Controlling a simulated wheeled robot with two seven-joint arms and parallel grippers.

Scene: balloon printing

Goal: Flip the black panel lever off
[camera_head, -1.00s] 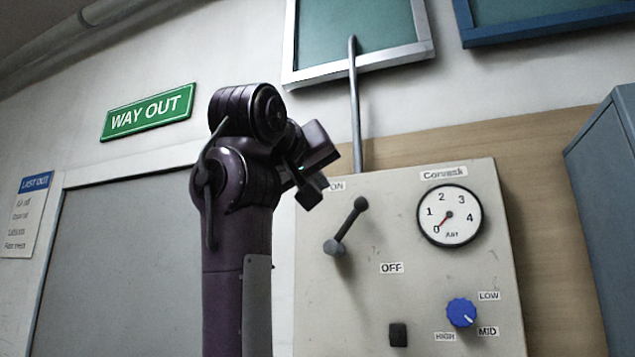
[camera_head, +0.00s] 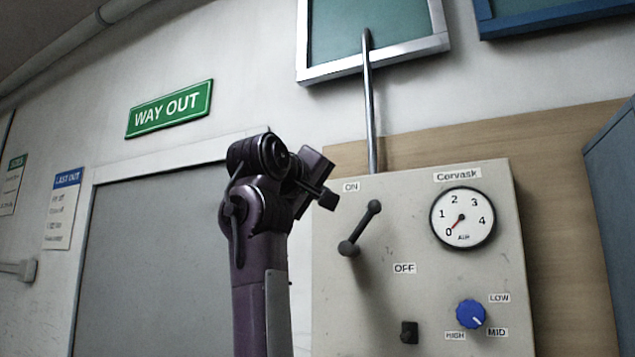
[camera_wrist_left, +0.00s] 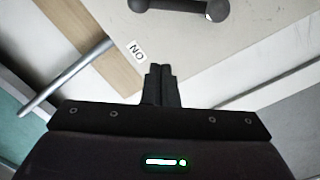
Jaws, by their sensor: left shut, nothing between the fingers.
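The black panel lever (camera_head: 361,227) is on the upper left of the pale control panel (camera_head: 335,310). Its round-ended arm slants up and right, toward the height of the ON label (camera_head: 351,187); the OFF label (camera_head: 404,268) is lower right. My left gripper (camera_head: 327,198) is in front of the panel's upper left edge, left of the lever and apart from it. In the left wrist view its fingers (camera_wrist_left: 161,72) are shut and empty, pointing at the panel near the ON label. The lever (camera_wrist_left: 180,8) is cut by that view's top edge. My right gripper is out of view.
A gauge (camera_head: 462,218) reads near 0, with a blue knob (camera_head: 470,314) below it. A small black switch (camera_head: 409,332) is low on the panel. A metal pipe (camera_head: 369,110) rises from the panel top. A grey cabinet (camera_head: 613,190) stands at right.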

